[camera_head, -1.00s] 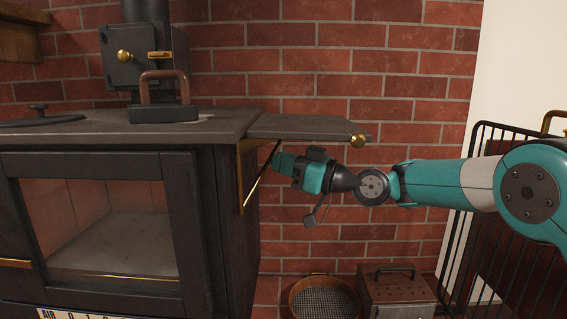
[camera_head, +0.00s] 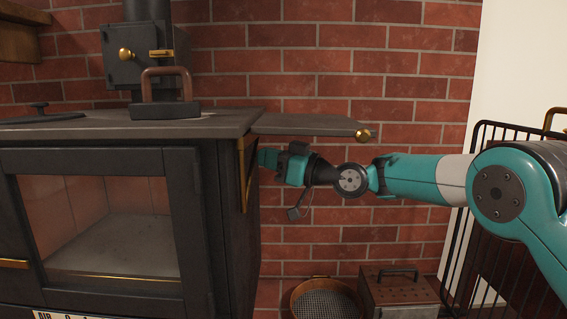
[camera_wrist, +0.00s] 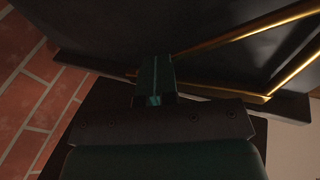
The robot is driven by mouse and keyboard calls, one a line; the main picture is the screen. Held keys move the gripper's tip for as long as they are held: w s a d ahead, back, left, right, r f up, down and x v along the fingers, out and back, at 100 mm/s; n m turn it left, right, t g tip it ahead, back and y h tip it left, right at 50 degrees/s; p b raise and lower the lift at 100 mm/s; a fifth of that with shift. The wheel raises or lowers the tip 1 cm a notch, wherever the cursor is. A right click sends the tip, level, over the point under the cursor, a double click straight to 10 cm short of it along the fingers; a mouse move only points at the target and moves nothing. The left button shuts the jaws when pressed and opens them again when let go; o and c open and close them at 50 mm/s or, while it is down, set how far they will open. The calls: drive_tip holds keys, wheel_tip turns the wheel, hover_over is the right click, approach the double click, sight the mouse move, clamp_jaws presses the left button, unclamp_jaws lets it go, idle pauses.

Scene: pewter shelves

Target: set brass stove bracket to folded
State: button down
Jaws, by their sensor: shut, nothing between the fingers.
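The brass stove bracket (camera_head: 242,172) is on the right side of the dark stove, under the side shelf (camera_head: 305,125). In the head view it lies close to the stove wall, with its brace no longer clearly visible as a slanting bar. The wrist view shows slanting brass bars (camera_wrist: 247,32) against a dark surface. The shelf stands out level, with a brass knob (camera_head: 363,134) at its outer end. My gripper (camera_head: 263,158) is beneath the shelf, beside the bracket. Its shut fingers (camera_wrist: 155,75) are near the brass bars; whether they touch cannot be told.
The stove (camera_head: 215,210) fills the left, with an iron (camera_head: 165,110) on top. A brick wall (camera_head: 420,110) stands behind. A round sieve (camera_head: 325,298) and a lidded box (camera_head: 398,290) sit low. A black wire guard (camera_head: 468,215) is at the right.

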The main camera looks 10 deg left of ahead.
drive_tip(key=shift+a, duration=0.7)
drive_tip(key=b+v, duration=0.2)
drive_tip(key=v, duration=1.5)
drive_tip(key=s+d+f+m+g+h, duration=0.1)
drive_tip(key=s+f+m+g+h, duration=0.1)
drive_tip(key=s+h, duration=0.75)
drive_tip(key=s+d+f+m+g+h, duration=0.1)
drive_tip(key=s+d+f+m+h, duration=0.25)
drive_tip(key=s+d, duration=0.55)
drive_tip(key=s+d+f+m+g+h, duration=0.1)
drive_tip(key=s+d+f+m+h, duration=0.2)
drive_tip(key=s, duration=1)
drive_tip(key=a+p+v, duration=0.2)
drive_tip(key=p+v, duration=1.1)
drive_tip(key=p, duration=0.2)
drive_tip(key=a+r+p+v, duration=0.1)
drive_tip(key=a+p+v, duration=0.2)
drive_tip(key=p+v, duration=1.1)
drive_tip(key=shift+s+r+y+p, duration=0.3)
drive_tip(key=shift+s+y+p, duration=0.1)
drive_tip(key=shift+s, duration=0.2)
